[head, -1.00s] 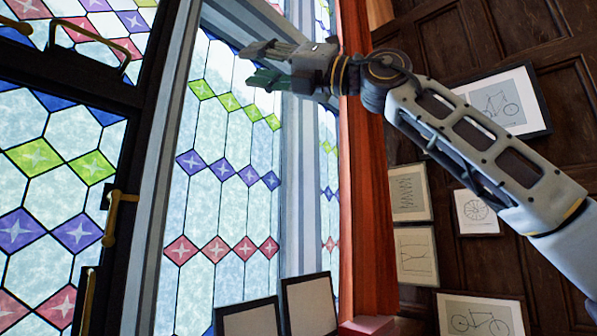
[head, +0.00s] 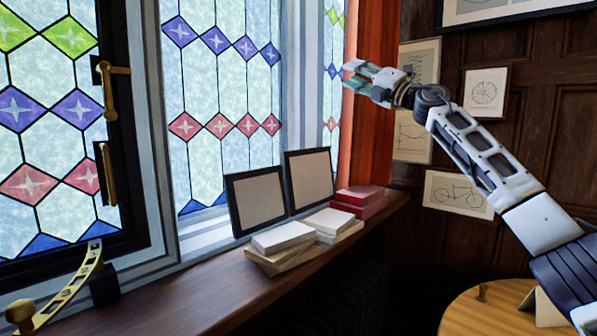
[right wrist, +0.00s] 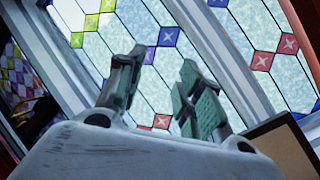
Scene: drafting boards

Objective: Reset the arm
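My right arm comes in from the right in the head view, with its gripper (head: 352,77) raised in front of the red-brown window post. The fingers point left toward the stained-glass window. In the right wrist view the two fingers of the right gripper (right wrist: 158,95) stand apart with a clear gap and nothing between them. The green pads show on the right finger. My left arm and gripper are not in view.
A window sill (head: 215,285) bears two dark frames, one of them this black frame (head: 256,200), white books (head: 283,237) and red books (head: 360,194). A round wooden table (head: 460,318) is at lower right. Framed pictures (head: 458,192) hang on the dark panelled wall. Free air surrounds the gripper.

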